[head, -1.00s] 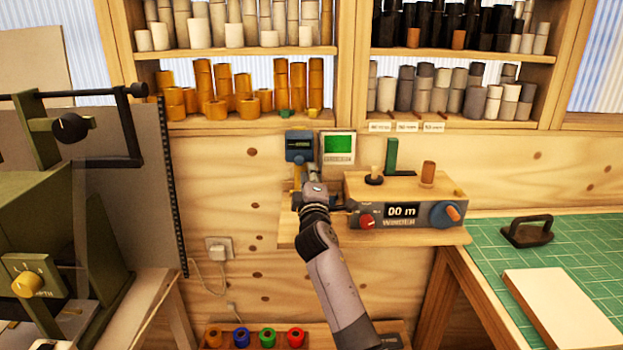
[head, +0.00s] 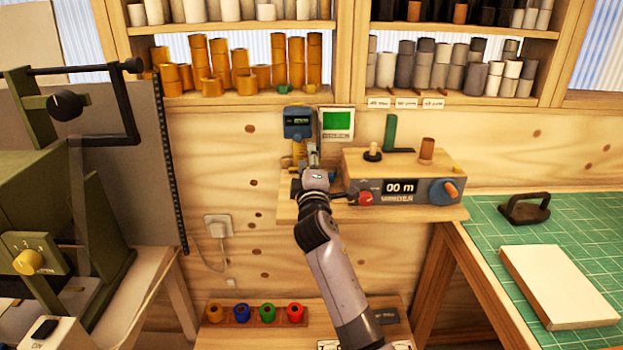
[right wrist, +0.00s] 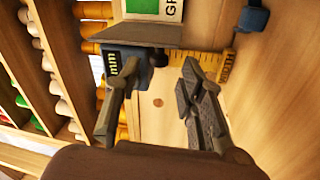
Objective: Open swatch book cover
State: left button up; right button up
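A cream, book-like block (head: 558,286) lies flat and closed on the green mat at the right in the head view; it may be the swatch book, but no label shows. My right gripper (head: 313,160) is far left of it, over the wooden wall shelf, before the blue gauge. In the right wrist view my right gripper (right wrist: 155,95) has its two fingers spread apart, with nothing clearly held. The blue gauge (right wrist: 130,62) shows behind the fingers. It also shows in the head view (head: 298,121). My left gripper is not in view.
The winder box (head: 410,180) stands on the shelf (head: 395,213), right of my right gripper. A black-handled tool (head: 525,208) sits on the green mat (head: 488,225) behind the cream block. An olive machine (head: 60,200) fills the left. Foil rolls line the shelves above.

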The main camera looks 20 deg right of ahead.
jog(key=v, duration=0.8)
jog(key=shift+s+a+f, duration=0.1)
jog(key=shift+s+a, duration=0.05)
jog(key=shift+s, duration=0.2)
